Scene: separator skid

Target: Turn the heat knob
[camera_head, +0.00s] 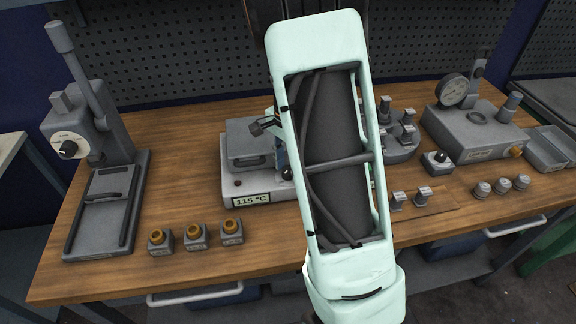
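A grey hot plate (238,183) with a flat top stands on the wooden bench, left of my arm. Its front display (257,199) reads 115 °C. A small dark knob (287,173) shows at its right front, right beside my arm and partly hidden by it. My pale green arm crosses the middle of the view. A small part of my gripper (266,126) shows at the arm's left edge, above the hot plate's right side. The fingertips are mostly hidden behind the arm, so I cannot tell their opening or any contact with the knob.
A lever press (105,180) with a black dial knob (68,149) stands at the left. Several small brass-topped blocks (196,237) sit in front of the hot plate. A gauge box (475,130), a tray (549,148) and metal caps (502,186) stand at the right.

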